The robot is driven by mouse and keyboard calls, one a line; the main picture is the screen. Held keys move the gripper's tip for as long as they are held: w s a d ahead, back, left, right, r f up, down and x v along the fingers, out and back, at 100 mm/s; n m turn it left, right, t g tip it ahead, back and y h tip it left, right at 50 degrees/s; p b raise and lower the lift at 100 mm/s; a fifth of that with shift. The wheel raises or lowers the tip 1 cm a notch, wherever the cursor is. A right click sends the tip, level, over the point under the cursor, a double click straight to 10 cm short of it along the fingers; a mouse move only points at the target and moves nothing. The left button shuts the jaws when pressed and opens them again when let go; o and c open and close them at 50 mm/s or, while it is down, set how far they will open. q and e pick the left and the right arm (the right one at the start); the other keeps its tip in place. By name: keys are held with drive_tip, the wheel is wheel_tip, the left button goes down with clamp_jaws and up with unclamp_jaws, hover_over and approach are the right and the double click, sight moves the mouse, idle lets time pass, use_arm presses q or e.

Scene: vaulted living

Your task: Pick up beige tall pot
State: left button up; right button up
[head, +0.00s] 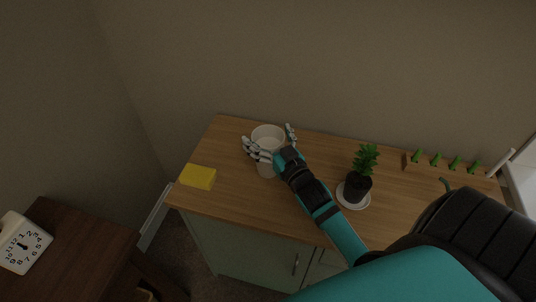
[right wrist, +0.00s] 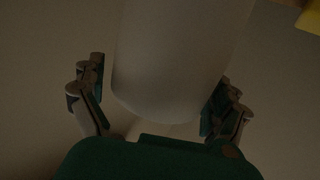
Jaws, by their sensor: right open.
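The beige tall pot (head: 268,133) stands on the wooden top of a cabinet in the head view, near its back edge. It also fills the middle of the right wrist view (right wrist: 178,65). My right gripper (head: 270,140) is open, with its fingers on either side of the pot. In the right wrist view, my gripper (right wrist: 155,105) shows one finger left and one right of the pot. The left finger looks apart from the pot; I cannot tell whether the right one touches it. My left gripper is not in view.
A potted plant (head: 357,187) on a white saucer stands to the right, close to my forearm. A wooden rack with green pegs (head: 436,165) is farther right. A clock (head: 22,244) sits on a dark table at left.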

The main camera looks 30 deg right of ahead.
drive_tip(key=c, duration=1.4)
drive_tip(key=shift+c, duration=0.3)
drive_tip(key=shift+r, duration=0.15)
